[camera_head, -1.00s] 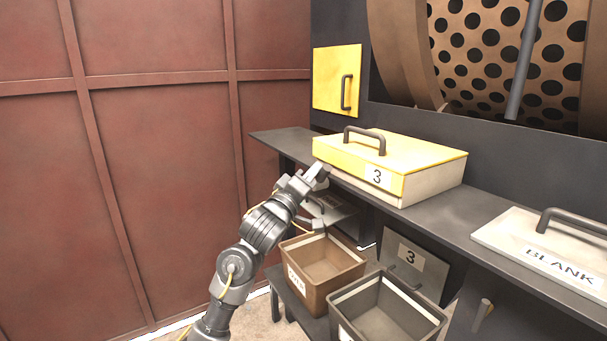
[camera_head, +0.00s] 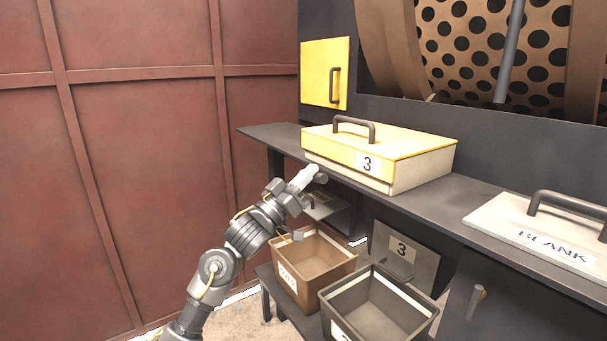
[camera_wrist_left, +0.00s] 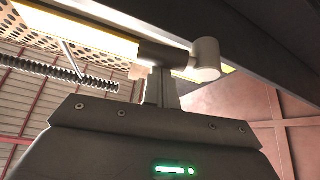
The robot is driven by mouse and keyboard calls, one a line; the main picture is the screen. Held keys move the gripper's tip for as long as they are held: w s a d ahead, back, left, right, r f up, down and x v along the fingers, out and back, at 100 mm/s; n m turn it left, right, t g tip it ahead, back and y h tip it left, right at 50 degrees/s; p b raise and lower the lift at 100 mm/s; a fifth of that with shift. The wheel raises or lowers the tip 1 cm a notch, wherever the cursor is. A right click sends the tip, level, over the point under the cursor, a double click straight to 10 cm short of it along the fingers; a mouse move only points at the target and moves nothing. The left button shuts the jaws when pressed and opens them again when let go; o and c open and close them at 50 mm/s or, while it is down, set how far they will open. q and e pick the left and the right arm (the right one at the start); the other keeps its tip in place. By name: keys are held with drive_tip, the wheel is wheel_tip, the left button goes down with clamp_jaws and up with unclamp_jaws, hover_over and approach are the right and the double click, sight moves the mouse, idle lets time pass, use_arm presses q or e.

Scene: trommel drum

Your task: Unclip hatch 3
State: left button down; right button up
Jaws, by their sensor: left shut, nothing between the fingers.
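Hatch 3, a box-like cover (camera_head: 423,168) with a yellow top, dark handle (camera_head: 354,127) and "3" label (camera_head: 367,164), lies on the dark shelf. My left gripper (camera_head: 308,180) is shut and empty at the shelf edge, just below the hatch's near left corner. In the left wrist view my fingers (camera_wrist_left: 160,88) reach up to a dark bar ending in a pale cylinder (camera_wrist_left: 206,60) under the hatch edge. I cannot tell whether they touch it, or whether this is the clip. My right gripper is not in view.
A pale "BLANK" cover (camera_head: 492,222) lies on the shelf (camera_head: 445,206) at right. Brown (camera_head: 329,262) and grey (camera_head: 341,296) bins stand below, near a grey "3" panel (camera_head: 425,262). A yellow door (camera_head: 316,72) is behind; a red wall (camera_head: 130,140) is left.

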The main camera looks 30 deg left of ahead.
use_arm(q)
drive_tip(key=shift+s+d+f+m+g+h, duration=0.15)
drive_tip(key=shift+f+m+h, duration=0.1)
drive_tip(key=shift+m+h, duration=0.25)
drive_tip(key=shift+w+d+f+m+g+h, duration=0.15)
drive_tip(key=shift+f+m+h, duration=0.15)
drive_tip(key=shift+m, duration=0.4)
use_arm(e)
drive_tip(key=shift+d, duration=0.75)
use_arm(q)
drive_tip(key=shift+s+a, duration=0.1)
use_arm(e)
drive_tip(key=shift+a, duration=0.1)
